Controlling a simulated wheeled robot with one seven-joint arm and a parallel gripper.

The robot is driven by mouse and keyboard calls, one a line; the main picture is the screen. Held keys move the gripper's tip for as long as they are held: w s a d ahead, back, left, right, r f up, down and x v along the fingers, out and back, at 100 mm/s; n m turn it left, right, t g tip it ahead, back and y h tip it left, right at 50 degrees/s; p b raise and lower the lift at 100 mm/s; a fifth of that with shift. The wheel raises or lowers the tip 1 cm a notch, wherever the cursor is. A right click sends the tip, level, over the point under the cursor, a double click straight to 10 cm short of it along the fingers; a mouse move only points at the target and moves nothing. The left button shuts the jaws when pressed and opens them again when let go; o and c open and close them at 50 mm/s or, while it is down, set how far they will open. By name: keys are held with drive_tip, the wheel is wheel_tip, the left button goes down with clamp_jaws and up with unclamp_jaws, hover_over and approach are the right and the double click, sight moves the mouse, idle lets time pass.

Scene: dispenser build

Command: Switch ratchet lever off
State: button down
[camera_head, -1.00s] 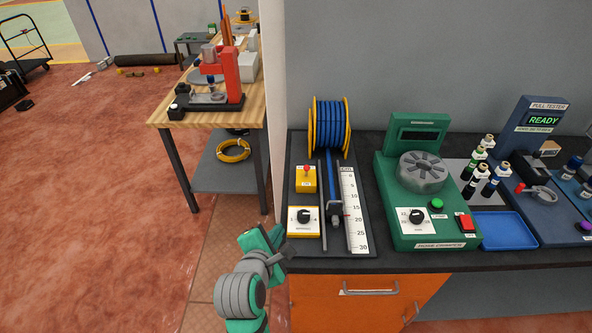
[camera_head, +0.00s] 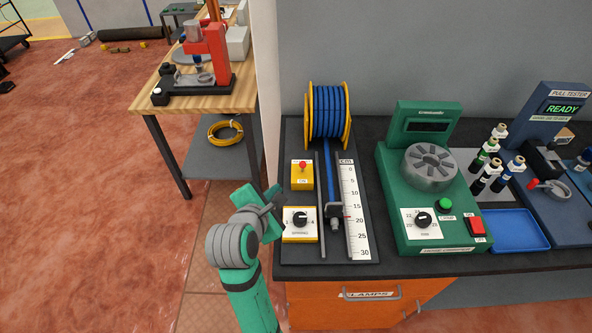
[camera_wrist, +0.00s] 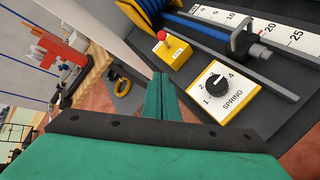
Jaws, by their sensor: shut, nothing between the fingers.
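No part in view carries a readable ratchet label. A small red lever (camera_head: 537,184) sits on the blue pull tester at the right. My gripper (camera_head: 276,209) is shut and empty, left of the yellow-framed dial panel (camera_head: 299,237), far left of the switch. In the wrist view its green fingers (camera_wrist: 160,96) are together, beside the panel marked SPRING (camera_wrist: 224,95).
A yellow box with a red button (camera_head: 302,175), a blue cable reel (camera_head: 328,112) and a white ruler (camera_head: 354,215) stand on the black bench. A blue tray (camera_head: 516,230) lies right of the crimper. A wooden table (camera_head: 125,104) is at the back left.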

sight(302, 167)
drive_tip(key=x, duration=0.9)
drive_tip(key=shift+a+f, duration=0.1)
drive_tip(key=shift+a, duration=0.05)
drive_tip(key=shift+w+d+r, duration=0.25)
drive_tip(key=shift+w+d, duration=0.2)
drive_tip(key=shift+d, duration=0.15)
drive_tip(key=shift+w+d+r, duration=0.2)
drive_tip(key=shift+w+d, duration=0.2)
drive_tip(key=shift+d, duration=0.2)
drive_tip(key=shift+w+d+r, duration=0.2)
drive_tip(key=shift+d+r, duration=0.05)
drive_tip(key=shift+d, duration=0.25)
